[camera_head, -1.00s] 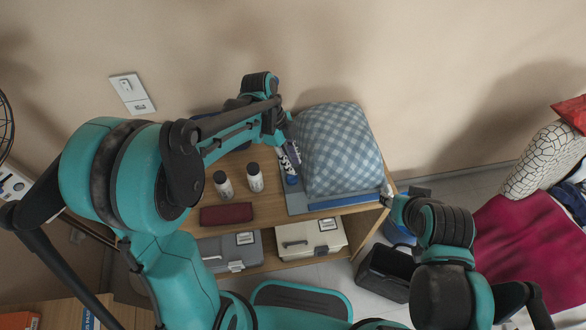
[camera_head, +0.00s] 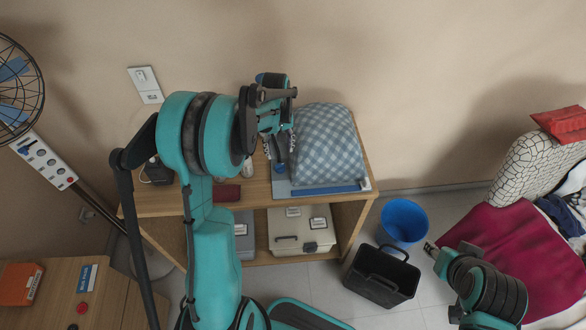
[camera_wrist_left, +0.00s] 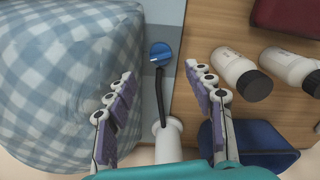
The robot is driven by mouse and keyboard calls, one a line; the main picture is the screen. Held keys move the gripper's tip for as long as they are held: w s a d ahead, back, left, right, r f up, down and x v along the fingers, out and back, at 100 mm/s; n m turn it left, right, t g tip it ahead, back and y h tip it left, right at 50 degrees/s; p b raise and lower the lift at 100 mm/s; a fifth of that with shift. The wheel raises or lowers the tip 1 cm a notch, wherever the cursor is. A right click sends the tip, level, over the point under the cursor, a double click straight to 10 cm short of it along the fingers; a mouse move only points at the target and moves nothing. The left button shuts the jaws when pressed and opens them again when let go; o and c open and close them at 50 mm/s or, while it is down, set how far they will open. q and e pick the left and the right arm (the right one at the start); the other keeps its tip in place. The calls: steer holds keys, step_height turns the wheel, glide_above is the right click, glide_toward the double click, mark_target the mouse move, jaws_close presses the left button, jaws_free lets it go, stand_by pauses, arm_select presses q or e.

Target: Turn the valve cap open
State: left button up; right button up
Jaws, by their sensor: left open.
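A round blue cap (camera_wrist_left: 160,52), likely the valve cap, shows in the left wrist view beside a checked blue-and-white cushion-like bundle (camera_wrist_left: 60,75). A thin black piece runs from near the cap toward a white fitting (camera_wrist_left: 168,140). My left gripper (camera_wrist_left: 160,76) is open, with its fingers apart on either side of the cap's line and nothing between the tips.
The bundle lies on a blue-grey board (camera_head: 330,190) on a wooden shelf (camera_head: 160,205). Two white bottles (camera_wrist_left: 238,72) and a dark red case (camera_head: 228,193) are nearby. A blue bucket (camera_head: 404,221) and black bin (camera_head: 381,276) stand on the floor.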

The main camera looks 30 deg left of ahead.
mark_target(280, 165)
arm_select(q)
steer(key=shift+a+f+n, duration=0.1)
steer(key=shift+f+n, duration=0.1)
steer(key=shift+n, duration=0.1)
steer(key=shift+f, duration=0.4)
step_height(280, 165, down, 7)
steer(key=b, duration=0.2)
steer(key=shift+r+b, duration=0.1)
steer(key=shift+b, duration=0.25)
